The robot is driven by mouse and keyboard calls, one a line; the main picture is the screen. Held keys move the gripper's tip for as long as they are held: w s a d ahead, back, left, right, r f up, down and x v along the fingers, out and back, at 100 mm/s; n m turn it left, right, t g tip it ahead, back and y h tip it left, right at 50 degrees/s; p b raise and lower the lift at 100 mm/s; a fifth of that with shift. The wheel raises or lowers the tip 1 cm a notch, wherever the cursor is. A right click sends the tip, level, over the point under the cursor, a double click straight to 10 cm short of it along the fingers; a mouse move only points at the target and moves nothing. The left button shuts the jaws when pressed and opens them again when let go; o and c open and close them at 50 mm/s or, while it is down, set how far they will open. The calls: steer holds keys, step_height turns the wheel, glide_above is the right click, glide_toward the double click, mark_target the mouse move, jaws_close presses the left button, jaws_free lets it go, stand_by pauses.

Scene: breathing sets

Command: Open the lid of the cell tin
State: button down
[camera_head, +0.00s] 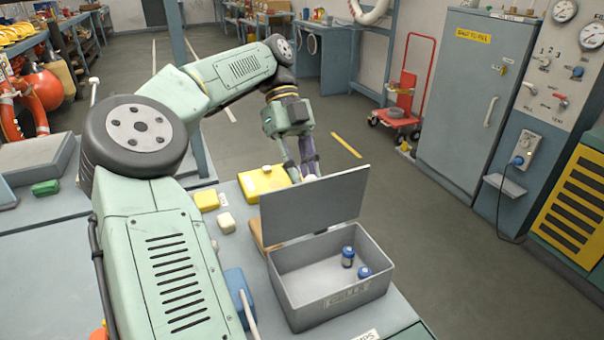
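The cell tin (345,302) is a grey box with a label on its front that seems to read "CELLS". It stands on the bench near the front edge. Its lid (315,205) is open and stands up from the back edge, leaning slightly. Two blue-and-white cells (348,257) are inside on the right; the rest of the visible floor is bare. My gripper (304,172) points down just behind the lid's top edge. A small pale piece shows at its fingertips, which the lid partly hides. I cannot tell whether it touches the lid or how far the fingers are apart.
A yellow case (262,183) lies behind the tin, beside my gripper. A yellow block (206,200), a cream block (227,222) and a blue object (238,292) lie left of the tin. Grey cabinet (475,95) and red trolley (402,105) stand beyond the bench.

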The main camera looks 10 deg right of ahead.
steer(key=c, duration=1.6)
jaws_free()
steer(key=shift+d+f, duration=0.15)
steer(key=shift+d, duration=0.25)
steer(key=shift+o, duration=1)
steer(key=shift+a, duration=0.2)
